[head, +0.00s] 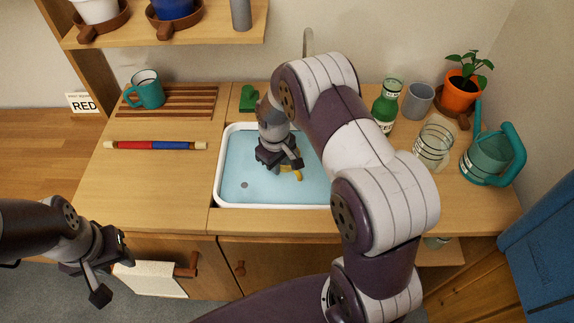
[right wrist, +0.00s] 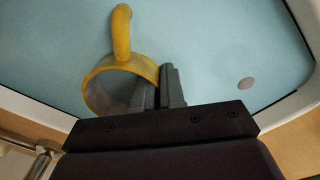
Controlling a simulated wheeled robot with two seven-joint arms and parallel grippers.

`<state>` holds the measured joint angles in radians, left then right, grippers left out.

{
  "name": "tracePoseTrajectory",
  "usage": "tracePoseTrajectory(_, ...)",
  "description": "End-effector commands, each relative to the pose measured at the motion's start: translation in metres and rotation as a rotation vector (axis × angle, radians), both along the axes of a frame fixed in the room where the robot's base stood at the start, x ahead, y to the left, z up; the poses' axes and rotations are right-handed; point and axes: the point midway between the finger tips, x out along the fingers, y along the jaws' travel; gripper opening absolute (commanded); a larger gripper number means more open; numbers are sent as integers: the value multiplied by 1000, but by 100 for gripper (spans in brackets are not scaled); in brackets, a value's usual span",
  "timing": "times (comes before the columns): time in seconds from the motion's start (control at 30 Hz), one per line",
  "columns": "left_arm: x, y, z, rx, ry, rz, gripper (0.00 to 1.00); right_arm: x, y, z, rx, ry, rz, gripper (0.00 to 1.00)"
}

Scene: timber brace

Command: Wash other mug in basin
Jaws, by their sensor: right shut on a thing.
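The basin (head: 232,190) is a white-rimmed sink with a light blue inside, set in the wooden counter. My right gripper (head: 287,168) reaches down into it. In the right wrist view my right gripper (right wrist: 158,88) is shut on the wall of a yellow mug (right wrist: 92,88), one finger inside its round opening. The mug's handle points away from the gripper. In the head view only a bit of the yellow mug (head: 297,175) shows beside the gripper. A teal mug (head: 149,93) stands on the slatted wooden rack (head: 188,101). My left gripper (head: 112,266) is open and empty in front of the counter.
A red and blue rod (head: 155,146) lies on the counter left of the basin. A green bottle (head: 385,107), grey cup (head: 418,101), glass jar (head: 433,146), teal watering can (head: 491,158) and orange plant pot (head: 460,92) stand at the right.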

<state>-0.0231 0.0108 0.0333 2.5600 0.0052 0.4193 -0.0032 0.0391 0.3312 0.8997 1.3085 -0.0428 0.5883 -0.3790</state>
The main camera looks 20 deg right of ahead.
Motion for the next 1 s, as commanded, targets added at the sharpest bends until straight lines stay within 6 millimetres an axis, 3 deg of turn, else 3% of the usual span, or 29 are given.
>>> tracePoseTrajectory(0.53, 0, 0, 11, 0, 0, 0, 39, 0, 0, 8, 0, 0, 0, 0)
tracePoseTrajectory(1.0, 0, 0, 62, 0, 0, 0, 39, 0, 0, 66, 0, 0, 0, 0)
